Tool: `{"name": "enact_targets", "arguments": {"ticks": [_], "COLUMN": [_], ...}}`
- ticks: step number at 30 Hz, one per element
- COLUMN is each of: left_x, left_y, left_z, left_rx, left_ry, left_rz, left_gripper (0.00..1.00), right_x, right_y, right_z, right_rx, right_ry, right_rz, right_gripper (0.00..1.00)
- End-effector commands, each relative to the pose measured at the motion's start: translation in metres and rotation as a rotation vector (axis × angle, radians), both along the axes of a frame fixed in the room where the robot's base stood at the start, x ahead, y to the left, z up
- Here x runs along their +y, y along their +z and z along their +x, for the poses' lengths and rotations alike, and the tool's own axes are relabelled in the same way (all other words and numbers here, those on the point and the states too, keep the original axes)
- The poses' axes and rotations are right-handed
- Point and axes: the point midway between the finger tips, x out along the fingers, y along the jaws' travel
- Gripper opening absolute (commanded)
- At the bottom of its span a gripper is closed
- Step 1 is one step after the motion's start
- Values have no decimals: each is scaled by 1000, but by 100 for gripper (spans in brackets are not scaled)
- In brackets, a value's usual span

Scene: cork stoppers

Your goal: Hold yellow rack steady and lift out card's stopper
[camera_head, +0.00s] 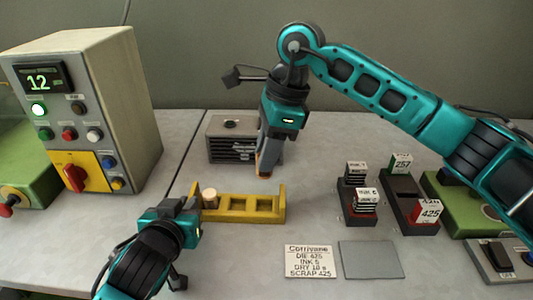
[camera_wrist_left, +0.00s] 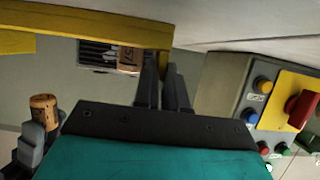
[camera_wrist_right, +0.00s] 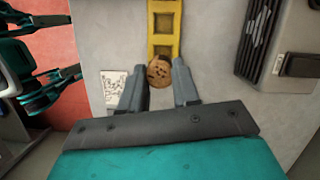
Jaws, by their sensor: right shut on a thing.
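The yellow rack (camera_head: 262,213) lies on the table and also shows in the left wrist view (camera_wrist_left: 80,17). One cork stopper (camera_head: 209,198) stands at its left end; its dark side marking shows in the left wrist view (camera_wrist_left: 127,55) but is too small to read surely. My left gripper (camera_wrist_left: 164,75) has its fingers closed around the rack's end wall. My right gripper (camera_head: 266,172) is shut on another cork stopper (camera_wrist_right: 158,71), held above and behind the rack. The card (camera_head: 309,261) reads "Corrivane, DIE 425, INK 5, DRY 10 s, SCRAP 425".
A grey plate (camera_head: 370,259) lies right of the card. Dark holders with numbered blocks (camera_head: 425,212) stand at the right. A grey vented box (camera_head: 230,139) is behind the rack. A control box (camera_head: 100,110) showing 12 stands at the left.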

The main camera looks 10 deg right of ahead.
Motion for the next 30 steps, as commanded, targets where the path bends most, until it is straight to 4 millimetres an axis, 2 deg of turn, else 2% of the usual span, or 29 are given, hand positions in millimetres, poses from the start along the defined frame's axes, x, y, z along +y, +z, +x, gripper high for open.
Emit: {"name": "enact_targets", "arguments": {"ticks": [1, 9, 20, 23, 30], "left_x": [0, 0, 1, 4, 15], "left_y": [0, 0, 2, 6, 23], "left_z": [0, 0, -5, -16, -56], "left_rx": [0, 0, -1, 0, 2], "left_ry": [0, 0, -1, -1, -1], "left_rz": [0, 0, -2, -1, -3], "left_gripper": [15, 41, 41, 41, 41], "right_x": [0, 0, 0, 0, 0], "right_y": [0, 0, -1, -1, -1], "right_z": [0, 0, 0, 0, 0], "right_rx": [0, 0, 0, 0, 0], "right_ry": [0, 0, 0, 0, 0], "right_rz": [0, 0, 0, 0, 0], "right_gripper": [3, 3, 3, 3, 3]}}
